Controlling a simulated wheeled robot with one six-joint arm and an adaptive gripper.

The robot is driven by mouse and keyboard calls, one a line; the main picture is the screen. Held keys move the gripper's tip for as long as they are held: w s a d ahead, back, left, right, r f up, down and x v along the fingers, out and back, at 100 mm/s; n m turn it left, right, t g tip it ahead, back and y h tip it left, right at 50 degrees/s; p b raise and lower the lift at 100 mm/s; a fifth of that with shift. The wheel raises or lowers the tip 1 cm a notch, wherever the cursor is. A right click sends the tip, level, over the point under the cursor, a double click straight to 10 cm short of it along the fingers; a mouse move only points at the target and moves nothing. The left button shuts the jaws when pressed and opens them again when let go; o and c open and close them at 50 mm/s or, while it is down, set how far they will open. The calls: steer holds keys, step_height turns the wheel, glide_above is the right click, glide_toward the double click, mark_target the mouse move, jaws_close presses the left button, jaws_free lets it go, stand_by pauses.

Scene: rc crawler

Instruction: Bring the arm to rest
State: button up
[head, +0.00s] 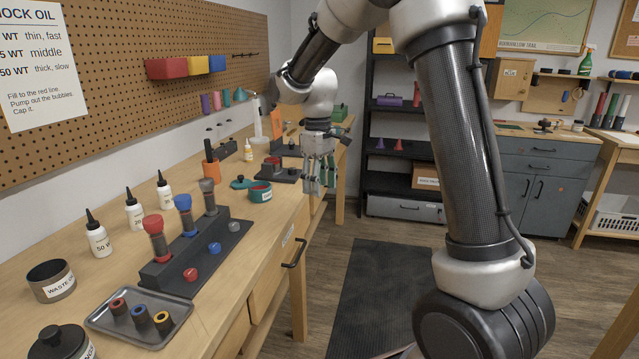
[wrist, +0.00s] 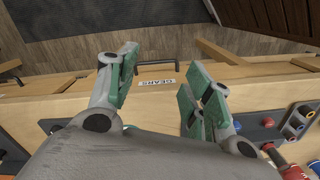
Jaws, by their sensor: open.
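My gripper (head: 320,182) hangs from my arm with its fingers pointing down, beside the front edge of the workbench (head: 232,270) in the head view. In the wrist view my gripper (wrist: 163,78) has its green-padded fingers spread wide apart, with nothing between them. The bench front with a drawer label reading GEARS (wrist: 157,83) shows beyond the gap. My arm is raised and bent, reaching out over the bench side. In the head view the gripper appears apart from the teal open tin (head: 260,192) to its left.
A dark block (head: 195,254) holds several capped shock bodies, near a metal tray (head: 140,325) with coloured rings. Dropper bottles (head: 98,236) and a waste jar (head: 50,281) stand on the bench. A black shelf (head: 400,150) stands behind. The floor around the dark mat (head: 382,290) is clear.

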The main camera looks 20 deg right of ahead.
steer(key=s+d+r+m+t, duration=0.1)
steer(key=s+d+r+m, duration=0.1)
steer(key=s, duration=0.7)
steer(key=s+d+r+m+t, duration=0.2)
steer(key=s+d+r, duration=0.2)
steer(key=s, duration=0.6)
steer(key=s+d+r+m+t, duration=0.2)
steer(key=s+d+r+m, duration=0.1)
steer(key=s, duration=0.7)
steer(key=shift+s+d, duration=0.15)
steer(key=shift+d, duration=0.35)
